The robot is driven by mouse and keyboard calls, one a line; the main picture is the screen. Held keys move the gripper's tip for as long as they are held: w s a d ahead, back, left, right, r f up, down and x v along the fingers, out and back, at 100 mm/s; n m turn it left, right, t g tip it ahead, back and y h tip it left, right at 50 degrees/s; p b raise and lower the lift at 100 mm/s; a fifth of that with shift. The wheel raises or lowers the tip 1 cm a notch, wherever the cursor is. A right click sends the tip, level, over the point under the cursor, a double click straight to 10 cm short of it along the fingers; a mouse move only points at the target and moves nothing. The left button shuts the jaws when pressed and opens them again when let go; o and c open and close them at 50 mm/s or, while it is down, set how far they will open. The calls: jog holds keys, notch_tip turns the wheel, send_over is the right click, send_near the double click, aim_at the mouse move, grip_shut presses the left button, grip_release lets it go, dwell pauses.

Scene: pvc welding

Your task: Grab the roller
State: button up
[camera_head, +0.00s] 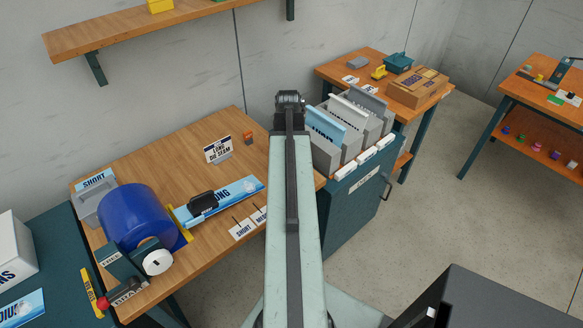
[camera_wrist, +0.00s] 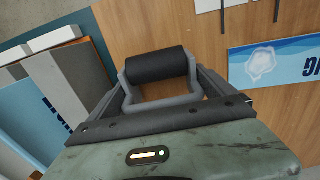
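A black, rounded object (camera_head: 203,203) lies on the blue and white strip (camera_head: 245,187) on the wooden bench. It looks like a roller, but it is too small to be sure. My gripper (camera_head: 290,98) is at the far end of my raised arm, right of and beyond that object. In the wrist view, a black cylinder (camera_wrist: 155,65) in a grey U-shaped frame (camera_wrist: 165,103) sits between the dark side pieces of my gripper (camera_wrist: 158,82). I cannot tell whether this cylinder is held or part of the gripper. The strip's end (camera_wrist: 280,62) also shows there.
A blue drum (camera_head: 135,217) stands on the bench (camera_head: 185,150) at left. A "long" seam sign (camera_head: 218,150) stands at the back. A rack of grey and blue sheets (camera_head: 350,125) is right of my arm. The floor (camera_head: 410,215) right of the bench is clear.

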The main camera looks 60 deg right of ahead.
jog(key=c, duration=1.1)
notch_tip(320, 180, up, 10)
jog(key=p, duration=1)
jog(key=shift+c, duration=0.2)
